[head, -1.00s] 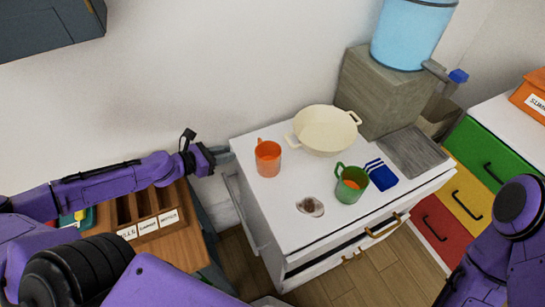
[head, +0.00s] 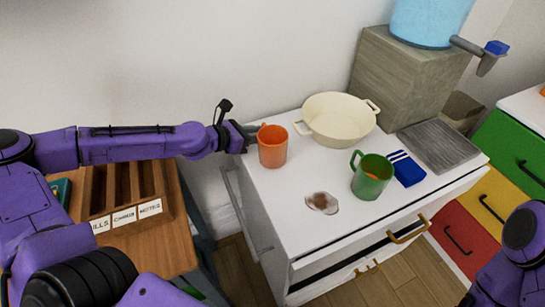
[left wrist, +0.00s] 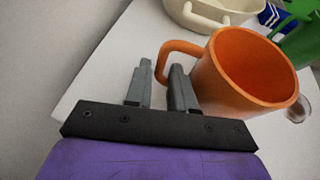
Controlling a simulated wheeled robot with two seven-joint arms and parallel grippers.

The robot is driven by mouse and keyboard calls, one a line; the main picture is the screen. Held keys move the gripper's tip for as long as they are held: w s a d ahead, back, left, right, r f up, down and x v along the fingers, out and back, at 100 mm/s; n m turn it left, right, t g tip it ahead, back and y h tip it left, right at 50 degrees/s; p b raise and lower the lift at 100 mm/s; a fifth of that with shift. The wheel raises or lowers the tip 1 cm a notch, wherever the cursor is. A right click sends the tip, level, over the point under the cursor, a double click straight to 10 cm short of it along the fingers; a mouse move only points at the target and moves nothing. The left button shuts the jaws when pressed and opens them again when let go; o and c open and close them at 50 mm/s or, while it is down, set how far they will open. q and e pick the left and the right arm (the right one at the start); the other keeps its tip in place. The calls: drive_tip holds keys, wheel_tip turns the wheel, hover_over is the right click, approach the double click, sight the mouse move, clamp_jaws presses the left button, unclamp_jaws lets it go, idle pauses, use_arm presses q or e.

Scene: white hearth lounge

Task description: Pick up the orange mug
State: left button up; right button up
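The orange mug (head: 273,148) stands upright on the white cabinet top, near its left edge. Its handle points left toward my left gripper (head: 252,131). In the left wrist view the orange mug (left wrist: 245,75) fills the right side. There my left gripper (left wrist: 158,80) is open, with two grey fingers apart and nothing held between them. The mug's handle is just ahead of the fingertips, and its lower end is partly hidden by the right finger. I cannot tell whether they touch. My right arm shows at the lower right of the head view, but its gripper is out of frame.
A cream two-handled pot (head: 338,119) stands behind the mug. A wooden organizer (head: 125,218) sits at left. A wall is close behind.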

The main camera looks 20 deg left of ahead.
use_arm(q)
drive_tip(key=shift+s+r, duration=0.1)
clamp_jaws()
idle(1.3)
